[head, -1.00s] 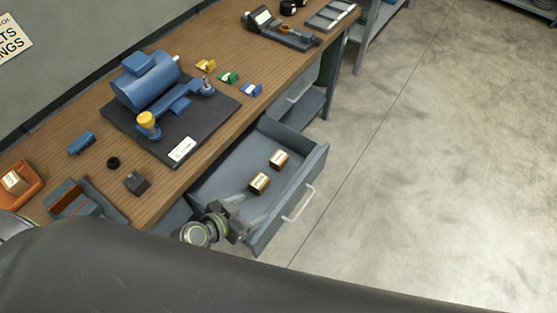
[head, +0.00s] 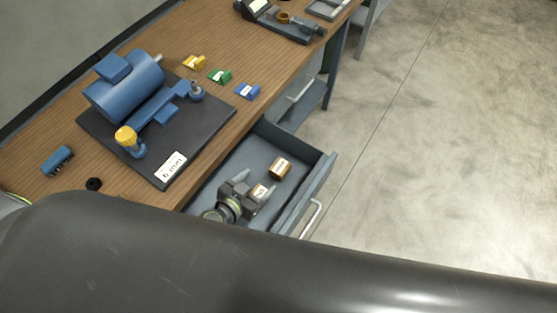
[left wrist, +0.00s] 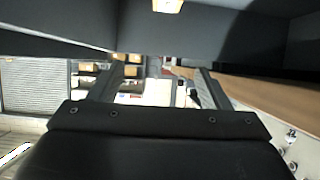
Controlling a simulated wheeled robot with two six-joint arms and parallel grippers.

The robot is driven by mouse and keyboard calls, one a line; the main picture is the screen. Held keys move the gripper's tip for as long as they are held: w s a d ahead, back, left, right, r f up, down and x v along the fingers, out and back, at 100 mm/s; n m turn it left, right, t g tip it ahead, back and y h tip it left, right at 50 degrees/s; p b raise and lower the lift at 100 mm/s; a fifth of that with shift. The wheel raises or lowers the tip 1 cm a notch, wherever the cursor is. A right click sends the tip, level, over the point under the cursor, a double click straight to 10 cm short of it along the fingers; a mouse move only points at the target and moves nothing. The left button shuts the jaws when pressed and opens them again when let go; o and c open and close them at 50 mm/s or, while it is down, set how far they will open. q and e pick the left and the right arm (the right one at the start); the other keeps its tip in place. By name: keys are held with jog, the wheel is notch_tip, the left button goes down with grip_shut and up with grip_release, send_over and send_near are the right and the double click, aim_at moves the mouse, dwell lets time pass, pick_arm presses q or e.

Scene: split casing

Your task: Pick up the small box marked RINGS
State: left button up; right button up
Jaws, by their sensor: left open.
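Two small brown boxes with white labels lie in the open drawer (head: 228,172); I cannot read which one says RINGS. In the head view, the farther box (head: 280,167) is clear of my gripper. The nearer box (head: 260,191) is partly hidden by my left gripper (head: 256,187), which is open over the drawer with its fingers close to that box. I cannot tell whether they touch it. In the left wrist view, my open fingers (left wrist: 157,80) show nothing held, and one box (left wrist: 167,5) is cut by the top edge.
The drawer's front wall with its handle (head: 312,219) and its side walls surround the boxes. On the bench are a blue motor (head: 125,87) on a dark mat (head: 205,135), and yellow, green and blue small holders (head: 220,76). My dark arm covers the lower picture.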

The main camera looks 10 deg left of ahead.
aim_at(276, 172)
pick_arm(q)
notch_tip(276, 172, down, 4)
jog(key=b, duration=0.3)
jog(key=shift+w+f+b, duration=0.15)
jog(key=shift+b, duration=0.25)
jog(key=shift+w+a+f+b, duration=0.1)
jog(key=shift+f+b, duration=0.85)
jog(key=shift+f, duration=0.15)
jog(key=shift+w+f, duration=0.1)
jog(key=shift+w, duration=0.25)
jog(key=x, duration=0.5)
jog(key=shift+w+d, duration=0.1)
jog(key=shift+d, duration=0.1)
jog(key=x, duration=0.2)
jog(key=b+x, duration=0.1)
jog(key=x, duration=0.2)
jog(key=shift+a+f+b, duration=0.2)
jog(key=shift+f+b, duration=0.1)
jog(key=shift+w+d+f, duration=0.2)
jog(key=shift+w, duration=0.15)
pick_arm(e)
notch_tip(276, 172, down, 8)
jog(key=s, duration=0.1)
jog(key=shift+s+d, duration=0.15)
jog(key=shift+d, duration=0.05)
pick_arm(q)
jog(key=shift+c, duration=0.3)
pick_arm(e)
jog(key=shift+f, duration=0.1)
